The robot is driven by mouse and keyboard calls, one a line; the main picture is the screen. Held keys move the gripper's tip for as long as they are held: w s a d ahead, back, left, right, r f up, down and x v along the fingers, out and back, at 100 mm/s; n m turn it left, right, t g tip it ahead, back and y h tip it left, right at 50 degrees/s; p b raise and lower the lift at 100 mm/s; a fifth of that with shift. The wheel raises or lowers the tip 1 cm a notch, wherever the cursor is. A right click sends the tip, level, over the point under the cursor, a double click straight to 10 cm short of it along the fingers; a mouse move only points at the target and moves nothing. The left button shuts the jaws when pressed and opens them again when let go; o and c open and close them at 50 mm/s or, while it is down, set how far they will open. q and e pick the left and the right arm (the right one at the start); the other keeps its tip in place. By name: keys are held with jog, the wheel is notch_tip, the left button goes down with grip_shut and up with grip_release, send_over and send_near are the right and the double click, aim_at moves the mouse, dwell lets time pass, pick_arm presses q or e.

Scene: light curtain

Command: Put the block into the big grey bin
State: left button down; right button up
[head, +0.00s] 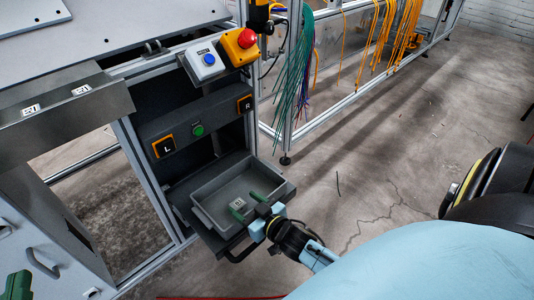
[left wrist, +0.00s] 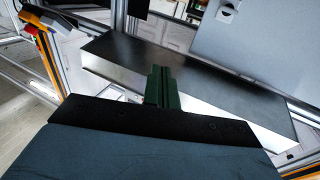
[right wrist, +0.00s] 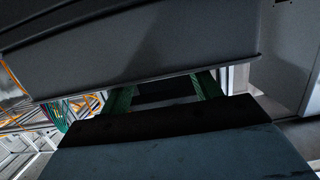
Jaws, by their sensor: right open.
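The big grey bin (head: 205,214) sits on a dark shelf low on the frame in the head view. A small pale piece with a dark mark, which looks like the block (head: 238,203), lies inside it on the floor, close to the fingers. My right gripper (head: 249,205) reaches over the bin's right front side. Its green fingers are apart with nothing seen held; they also show apart in the right wrist view (right wrist: 162,92). My left gripper (head: 18,286) is at the lower left corner, away from the bin. Its fingers are together and empty in the left wrist view (left wrist: 163,88).
Above the bin is a panel (head: 199,130) with L and R buttons. A red emergency button (head: 246,38) and a blue button (head: 209,59) sit higher. A metal ledge (head: 60,105) is at left. Green cables (head: 292,75) hang behind. The floor at right is open.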

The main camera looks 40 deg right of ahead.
jog(key=a+r+p+v, duration=0.1)
jog(key=p+v, duration=0.2)
jog(key=v, duration=0.6)
pick_arm(q)
jog(key=s+a+f+g+y, duration=0.1)
jog(key=s+a+f+g, duration=0.1)
jog(key=f+g, duration=0.2)
jog(key=s+a+f+g+y, duration=0.2)
jog(key=s+f+g, duration=0.1)
jog(key=f, duration=0.4)
jog(key=shift+s+f+g, duration=0.15)
jog(key=shift+f+g, duration=0.1)
jog(key=shift+g, duration=0.45)
pick_arm(e)
jog(key=s+a+r+g, duration=0.2)
jog(key=a+r+g, duration=0.1)
jog(key=r, duration=0.3)
jog(key=s+a+r+n+g, duration=0.1)
jog(key=s+a+r+g, duration=0.1)
jog(key=a+r, duration=0.3)
jog(key=shift+s+r+g, duration=0.3)
jog(key=shift+r+g, duration=0.3)
jog(key=shift+r, duration=0.2)
